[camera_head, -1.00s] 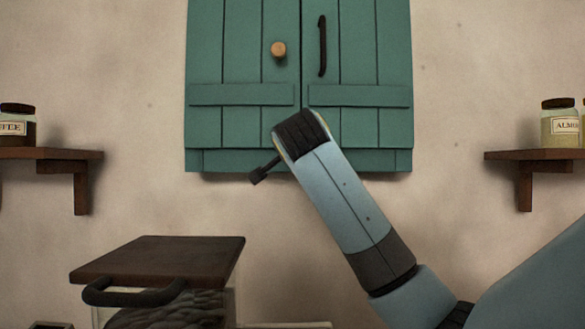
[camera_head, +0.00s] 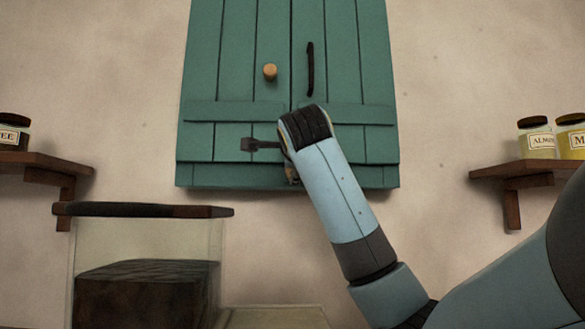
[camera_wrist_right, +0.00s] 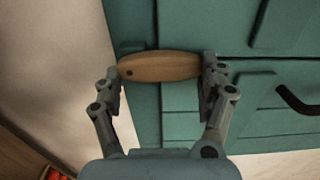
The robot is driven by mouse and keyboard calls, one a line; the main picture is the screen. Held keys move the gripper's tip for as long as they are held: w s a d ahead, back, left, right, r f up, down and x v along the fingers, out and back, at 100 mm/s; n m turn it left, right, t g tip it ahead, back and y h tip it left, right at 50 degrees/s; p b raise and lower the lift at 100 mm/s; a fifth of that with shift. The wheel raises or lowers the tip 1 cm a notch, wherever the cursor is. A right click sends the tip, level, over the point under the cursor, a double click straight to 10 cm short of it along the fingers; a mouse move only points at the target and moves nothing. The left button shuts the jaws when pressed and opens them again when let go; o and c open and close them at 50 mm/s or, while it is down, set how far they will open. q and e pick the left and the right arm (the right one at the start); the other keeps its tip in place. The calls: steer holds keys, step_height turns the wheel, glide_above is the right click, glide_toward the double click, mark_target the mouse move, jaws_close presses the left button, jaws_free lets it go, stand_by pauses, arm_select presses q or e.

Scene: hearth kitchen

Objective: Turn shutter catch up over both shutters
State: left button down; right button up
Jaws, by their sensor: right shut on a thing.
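The two green shutters (camera_head: 230,90) stand closed side by side, with a vertical seam between them. The wooden shutter catch (camera_wrist_right: 160,67) is a pale oval bar with a dark pivot spot near its left end in the right wrist view. It lies lengthwise roughly parallel to the shutter seam, at the shutters' bottom edge. My right gripper (camera_wrist_right: 162,72) is shut on the catch, one finger at each end. In the head view my right wrist and forearm hide most of the catch and fingers. My left gripper is not in view.
A round wooden knob (camera_head: 270,72) is on the left shutter and a dark handle (camera_head: 310,70) on the right one. Shelves with jars flank the shutters at left (camera_head: 45,165) and right (camera_head: 520,168). A lidded glass container (camera_head: 145,211) stands at lower left.

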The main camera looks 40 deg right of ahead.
stand_by(0.4)
steer(key=o, duration=1.7)
steer(key=v, duration=0.7)
steer(key=shift+s+a, duration=0.15)
